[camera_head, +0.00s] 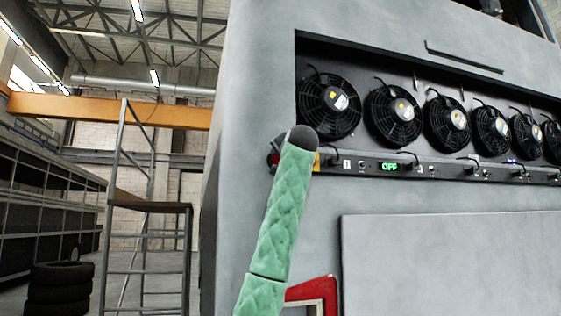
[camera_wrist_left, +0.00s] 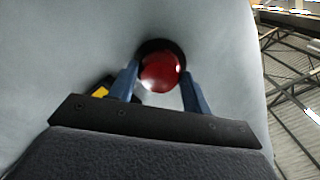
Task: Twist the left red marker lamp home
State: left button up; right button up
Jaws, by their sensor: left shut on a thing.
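The left red marker lamp (camera_wrist_left: 161,72) is a round, glossy red lens in a dark round seat on the grey coach panel. In the head view only a small red edge of it (camera_head: 273,160) shows beside my left gripper (camera_head: 285,150), whose green-sleeved arm comes up from below. In the left wrist view the two blue fingers of the left gripper (camera_wrist_left: 160,84) stand on either side of the lamp, shut on it. The lamp sits at its seat; how far it is turned in cannot be seen. My right gripper is not in view.
A row of black fans (camera_head: 395,116) sits in a recess to the right. Below it runs a control strip (camera_head: 440,170) with a green "OFF" display. A ladder stand (camera_head: 150,208) and stacked tyres (camera_head: 60,288) are at left.

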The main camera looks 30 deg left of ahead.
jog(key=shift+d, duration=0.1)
pick_arm(q)
jog(key=o, duration=1)
jog(key=shift+c, duration=0.2)
jog(key=shift+d, duration=0.1)
jog(key=b+v, duration=0.4)
jog(key=v, duration=0.3)
jog(key=shift+s+d, duration=0.15)
jog(key=shift+d, duration=0.2)
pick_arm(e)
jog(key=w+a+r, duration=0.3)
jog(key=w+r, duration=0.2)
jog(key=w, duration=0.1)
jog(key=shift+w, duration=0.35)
